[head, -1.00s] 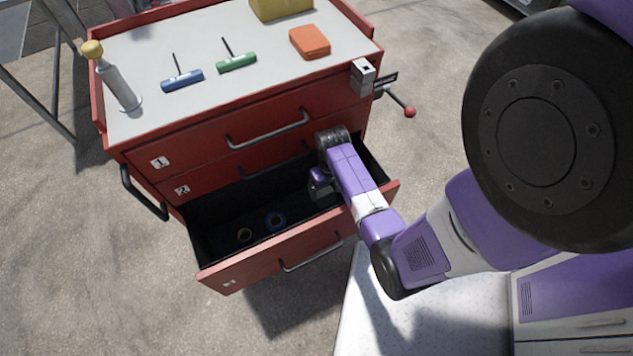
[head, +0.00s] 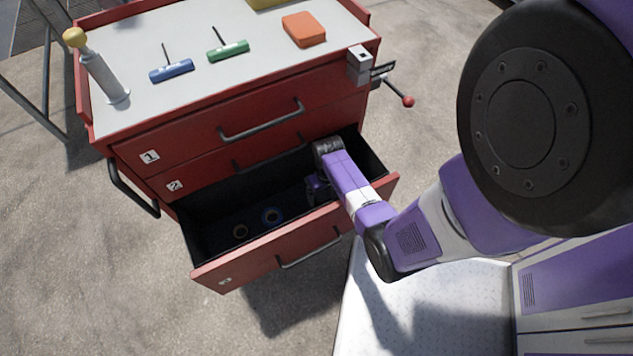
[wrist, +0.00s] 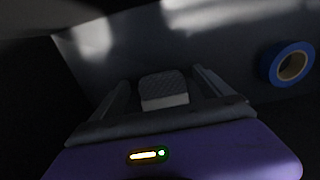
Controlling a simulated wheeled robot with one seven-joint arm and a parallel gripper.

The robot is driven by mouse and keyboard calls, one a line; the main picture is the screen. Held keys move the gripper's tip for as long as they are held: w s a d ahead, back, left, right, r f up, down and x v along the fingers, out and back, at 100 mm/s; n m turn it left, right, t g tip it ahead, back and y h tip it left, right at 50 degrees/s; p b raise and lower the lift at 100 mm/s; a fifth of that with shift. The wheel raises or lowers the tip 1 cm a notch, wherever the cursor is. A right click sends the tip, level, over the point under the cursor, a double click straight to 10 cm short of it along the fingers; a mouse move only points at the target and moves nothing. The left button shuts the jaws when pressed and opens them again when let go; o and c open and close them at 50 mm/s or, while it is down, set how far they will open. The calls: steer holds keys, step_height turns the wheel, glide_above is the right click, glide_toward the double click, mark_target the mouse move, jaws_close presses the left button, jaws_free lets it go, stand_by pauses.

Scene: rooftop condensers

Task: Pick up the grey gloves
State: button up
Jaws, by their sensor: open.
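The grey gloves (wrist: 163,88) look like a small folded block with a ribbed top and a paler front edge. In the wrist view they lie on the dark drawer floor, between the two fingers of my gripper (wrist: 163,92). The fingers are apart, one on each side of them; I cannot tell whether either touches. In the head view my gripper (head: 317,188) reaches down into the right part of the open bottom drawer (head: 265,262). The gloves are hidden there behind my arm and the drawer front.
A blue tape roll (head: 272,216) and a darker roll (head: 240,232) lie left in the drawer; the blue one also shows in the wrist view (wrist: 290,65). The drawer walls surround my gripper closely. A vise (head: 361,66) with a red-knobbed handle juts from the red cabinet (head: 220,125).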

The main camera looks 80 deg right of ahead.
steer(key=c, duration=1.5)
steer(key=shift+r, duration=0.1)
